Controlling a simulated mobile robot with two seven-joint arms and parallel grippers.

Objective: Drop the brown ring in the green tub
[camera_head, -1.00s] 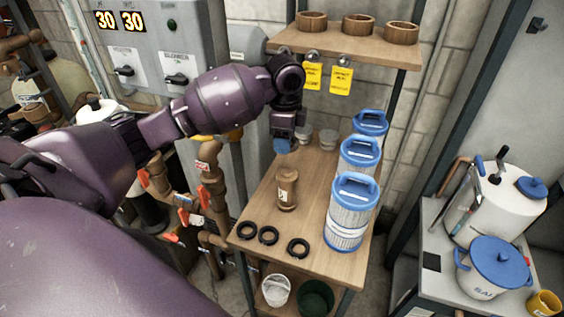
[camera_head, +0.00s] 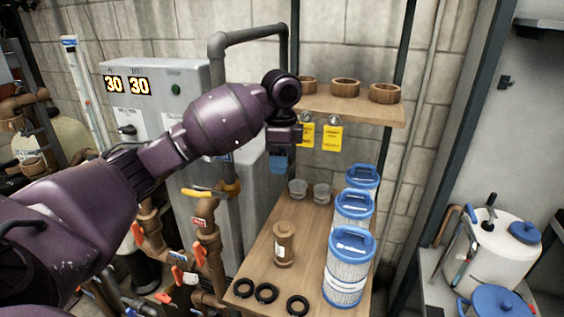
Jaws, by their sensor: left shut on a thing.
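Three brown rings stand in a row on the upper wooden shelf; the middle ring (camera_head: 345,87) and the right ring (camera_head: 384,93) show whole, and the left ring (camera_head: 308,85) is partly covered by my arm. My left gripper (camera_head: 281,163) hangs pointing down, left of this shelf and above the lower table. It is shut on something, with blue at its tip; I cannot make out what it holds. The green tub is out of view below. My right gripper is not in view.
The wooden table (camera_head: 262,265) holds a brown canister (camera_head: 284,245), several blue-topped filter cartridges (camera_head: 348,270), two small grey cups (camera_head: 298,188) and black rings (camera_head: 266,293). Yellow tags (camera_head: 333,138) hang under the shelf. Brown pipes (camera_head: 208,245) stand to the left.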

